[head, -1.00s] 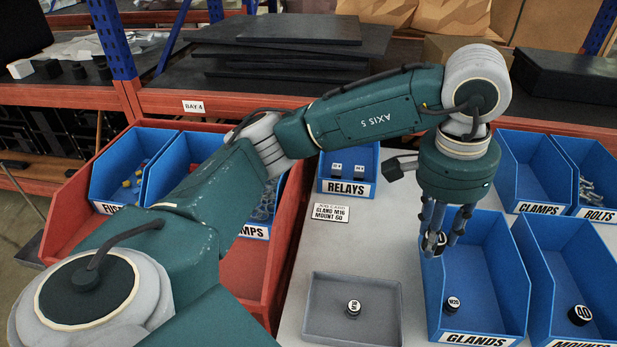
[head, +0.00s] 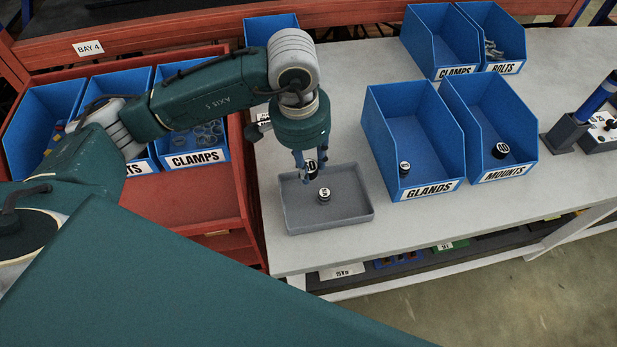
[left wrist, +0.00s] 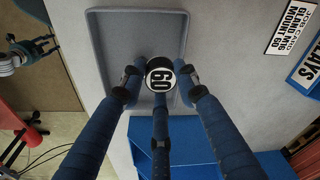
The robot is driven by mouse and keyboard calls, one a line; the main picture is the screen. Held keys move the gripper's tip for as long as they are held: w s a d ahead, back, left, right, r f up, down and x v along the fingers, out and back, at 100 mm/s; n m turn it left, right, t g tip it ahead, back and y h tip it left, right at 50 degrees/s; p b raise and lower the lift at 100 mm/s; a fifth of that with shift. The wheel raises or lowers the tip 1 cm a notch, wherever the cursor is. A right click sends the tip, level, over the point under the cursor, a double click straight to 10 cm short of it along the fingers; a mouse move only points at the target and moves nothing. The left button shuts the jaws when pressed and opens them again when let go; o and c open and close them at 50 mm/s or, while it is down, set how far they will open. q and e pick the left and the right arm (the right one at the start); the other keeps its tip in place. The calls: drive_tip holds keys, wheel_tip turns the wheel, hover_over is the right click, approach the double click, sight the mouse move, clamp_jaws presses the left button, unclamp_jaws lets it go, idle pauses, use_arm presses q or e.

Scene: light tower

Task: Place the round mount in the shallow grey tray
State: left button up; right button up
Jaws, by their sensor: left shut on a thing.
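The round mount (head: 310,166) is a small black cylinder with a white top marked 60. My left gripper (head: 311,170) is shut on it, its fingers pointing down over the shallow grey tray (head: 357,212). In the left wrist view the mount (left wrist: 160,77) sits between the fingertips, with the grey tray (left wrist: 98,50) behind it. A round black gland (head: 323,194) with a white top stands in the tray, just in front of the held mount. The mount's underside and its exact height above the tray floor are hidden.
The blue GLANDS bin (head: 428,190) and MOUNTS bin (head: 510,174) stand right of the tray, each holding a black part. A red rack with blue bins (head: 190,160) is on the left. The job card (left wrist: 290,25) lies behind the tray. Bare table surrounds the tray's front.

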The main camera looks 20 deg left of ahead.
use_arm(q)
wheel_tip(320, 180, down, 3)
drive_tip(key=shift+d+f, duration=0.1)
drive_tip(key=shift+f, duration=0.05)
drive_tip(key=shift+f+p, duration=0.55)
drive_tip(key=shift+f, duration=1.4)
use_arm(e)
drive_tip(key=shift+s+a+r, duration=0.4)
drive_tip(key=shift+a+r, duration=0.15)
drive_tip(key=shift+r, duration=0.15)
use_arm(q)
drive_tip(key=shift+f, duration=0.1)
drive_tip(key=o, duration=0.8)
drive_tip(key=shift+o, duration=0.5)
use_arm(e)
drive_tip(key=shift+d+f, duration=0.2)
drive_tip(key=shift+d, duration=0.05)
drive_tip(key=shift+d, duration=0.1)
